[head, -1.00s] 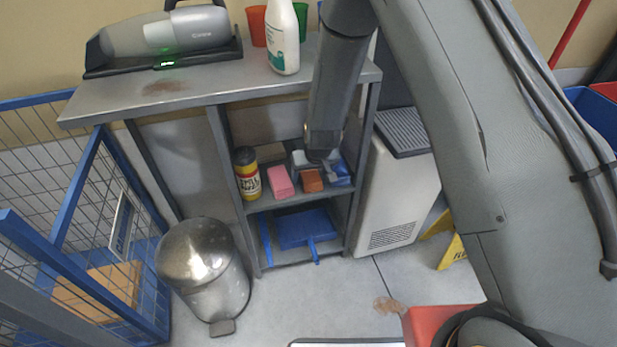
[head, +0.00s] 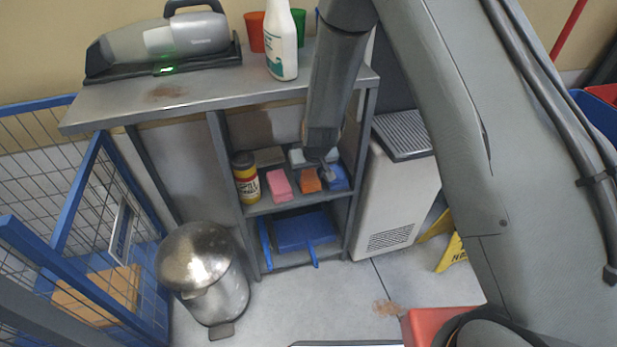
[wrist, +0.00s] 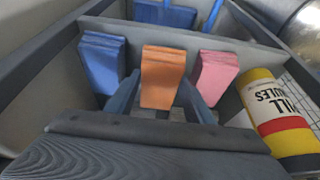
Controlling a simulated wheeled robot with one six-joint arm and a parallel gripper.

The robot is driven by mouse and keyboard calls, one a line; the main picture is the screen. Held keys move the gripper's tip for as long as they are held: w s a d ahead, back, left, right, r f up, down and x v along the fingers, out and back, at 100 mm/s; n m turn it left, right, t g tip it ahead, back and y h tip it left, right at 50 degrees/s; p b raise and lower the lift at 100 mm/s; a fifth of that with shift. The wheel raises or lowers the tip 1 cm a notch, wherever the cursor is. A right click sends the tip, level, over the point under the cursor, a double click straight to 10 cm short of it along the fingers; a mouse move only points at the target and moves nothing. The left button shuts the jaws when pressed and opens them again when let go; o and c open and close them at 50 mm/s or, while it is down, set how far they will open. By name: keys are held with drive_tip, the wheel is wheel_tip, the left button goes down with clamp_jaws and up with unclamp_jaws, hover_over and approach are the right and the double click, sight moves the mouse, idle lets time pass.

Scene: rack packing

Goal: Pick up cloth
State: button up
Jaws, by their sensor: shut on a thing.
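Folded cloths stand in a row on the middle shelf: a pink one (head: 280,185), an orange one (head: 310,181) and a blue one (head: 338,178). In the wrist view the orange cloth (wrist: 163,78) is in the middle, between the blue cloth (wrist: 102,65) and the pink cloth (wrist: 214,76). My gripper (wrist: 160,100) has a finger on each side of the orange cloth and is shut on it. In the head view my gripper (head: 324,172) is partly hidden by my own wrist. I cannot tell whether the cloth is clear of the shelf.
The metal shelf unit (head: 298,200) has a worktop above and posts at the sides. A yellow canister (head: 246,180) stands left of the pink cloth. A blue dustpan (head: 303,232) lies on the shelf below. A metal bin (head: 205,280) stands at front left.

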sight(309, 176)
wheel_tip(309, 176, up, 5)
drive_tip(key=p, duration=0.3)
drive_tip(key=s+a, duration=0.4)
drive_tip(key=s, duration=0.4)
drive_tip(key=s+a, duration=0.5)
drive_tip(key=s, duration=0.4)
drive_tip(key=shift+a, duration=0.25)
drive_tip(key=shift+s, duration=0.1)
